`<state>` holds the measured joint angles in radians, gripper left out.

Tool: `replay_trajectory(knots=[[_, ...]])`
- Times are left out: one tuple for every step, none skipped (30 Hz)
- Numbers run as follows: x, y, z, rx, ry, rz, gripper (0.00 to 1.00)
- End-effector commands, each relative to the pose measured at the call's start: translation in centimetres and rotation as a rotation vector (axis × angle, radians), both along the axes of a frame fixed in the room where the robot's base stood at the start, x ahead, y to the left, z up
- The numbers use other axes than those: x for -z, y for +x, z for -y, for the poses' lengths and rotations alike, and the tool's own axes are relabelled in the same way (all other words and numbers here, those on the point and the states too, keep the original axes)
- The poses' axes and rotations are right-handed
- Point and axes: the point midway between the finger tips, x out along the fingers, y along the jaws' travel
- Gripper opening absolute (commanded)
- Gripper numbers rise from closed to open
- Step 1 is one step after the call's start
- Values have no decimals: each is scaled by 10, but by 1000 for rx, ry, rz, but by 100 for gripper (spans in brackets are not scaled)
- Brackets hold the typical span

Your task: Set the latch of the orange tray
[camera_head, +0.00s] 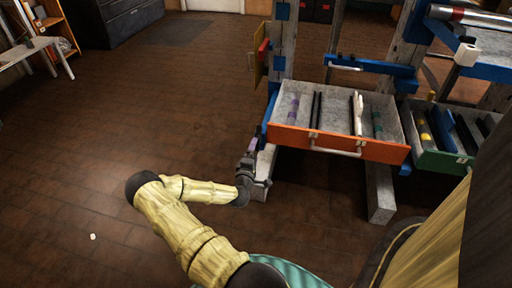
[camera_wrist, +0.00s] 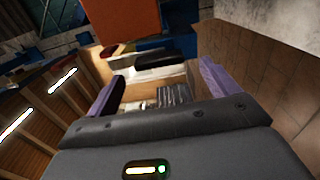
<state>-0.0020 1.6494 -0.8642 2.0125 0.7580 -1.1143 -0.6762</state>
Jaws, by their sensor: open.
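The orange tray (camera_head: 338,143) is pulled out from the frame in the head view, with a pale handle on its orange front. It holds several long items. My gripper (camera_head: 253,146) is just left of the tray's front left corner, beside a blue part (camera_head: 270,108) on the frame. In the wrist view my gripper's purple fingers (camera_wrist: 162,88) are apart, with nothing held between them. Ahead of them are an orange surface (camera_wrist: 118,20) and a small black bar (camera_wrist: 160,60). I cannot tell whether that bar is the latch, nor how the latch stands.
A green tray (camera_head: 440,155) is right of the orange one. A yellow panel (camera_head: 260,62) with a red part stands at the left post. A grey foot beam (camera_head: 379,193) reaches out below the orange tray. The brown floor (camera_head: 90,130) at left is mostly clear.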

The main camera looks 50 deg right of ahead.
Motion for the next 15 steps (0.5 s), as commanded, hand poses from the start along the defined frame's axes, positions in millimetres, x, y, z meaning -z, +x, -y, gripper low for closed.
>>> replay_trajectory(knots=[[-3, -4, -10, -1, 2, -4, 87], [-3, -7, -16, -1, 2, -5, 87], [-4, -10, -23, -2, 1, -6, 87], [-3, -12, -29, -1, 2, -4, 87], [-2, -15, -34, -1, 2, -4, 87], [-3, -18, -41, 0, 1, -5, 87], [-3, -21, -47, -1, 1, -6, 87], [-3, -24, -52, 0, 2, -6, 87], [-2, -27, -59, 0, 2, -6, 87], [-2, -29, -65, 0, 3, -6, 87], [-2, -32, -70, 1, 2, -5, 87], [-3, -35, -77, 0, 2, -6, 87], [-2, -37, -83, 0, 2, -4, 87], [-2, -40, -88, 0, 3, -6, 87], [-2, -44, -95, 1, 3, -7, 87]])
